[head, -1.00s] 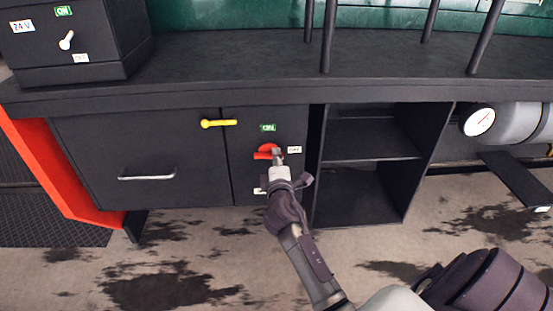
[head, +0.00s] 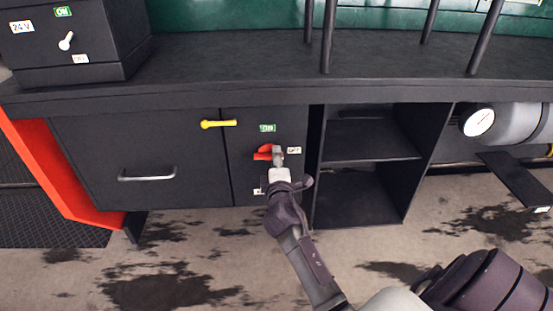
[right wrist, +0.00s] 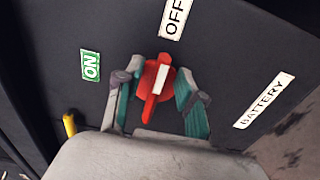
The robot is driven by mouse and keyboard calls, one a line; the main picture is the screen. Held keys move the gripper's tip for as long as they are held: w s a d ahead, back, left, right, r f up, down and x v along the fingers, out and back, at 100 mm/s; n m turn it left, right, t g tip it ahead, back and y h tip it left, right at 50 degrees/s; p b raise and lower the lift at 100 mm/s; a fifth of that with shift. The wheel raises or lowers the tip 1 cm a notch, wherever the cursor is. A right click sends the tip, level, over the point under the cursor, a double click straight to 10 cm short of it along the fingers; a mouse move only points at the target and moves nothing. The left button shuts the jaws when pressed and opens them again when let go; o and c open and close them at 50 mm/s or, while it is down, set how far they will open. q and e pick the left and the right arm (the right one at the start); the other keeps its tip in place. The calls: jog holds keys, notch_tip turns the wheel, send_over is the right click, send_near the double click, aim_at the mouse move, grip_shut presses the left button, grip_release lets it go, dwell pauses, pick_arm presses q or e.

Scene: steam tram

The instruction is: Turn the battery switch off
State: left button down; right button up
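The red battery switch (head: 263,152) is on the front of the dark cabinet, partly hidden by my right gripper (head: 279,156). In the right wrist view the red switch (right wrist: 154,92) has a white stripe and its long handle slants down the picture. My right gripper (right wrist: 156,104) is open, with one teal-padded finger on each side of the handle. A gap shows at the left finger; the right finger is closer, and I cannot tell if it touches. A green ON label (right wrist: 91,65), a white OFF label (right wrist: 175,18) and a BATTERY label (right wrist: 263,101) surround it. My left gripper is not in view.
A yellow handle (head: 219,124) is up and left of the switch. A drawer with a metal handle (head: 147,178) is at left, an open shelf (head: 366,148) at right. A box with a white 24 V toggle (head: 66,41) stands on the counter (head: 250,58).

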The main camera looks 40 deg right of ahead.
jog(key=v, duration=1.1)
jog(key=shift+s+a, duration=0.15)
jog(key=shift+s, duration=0.2)
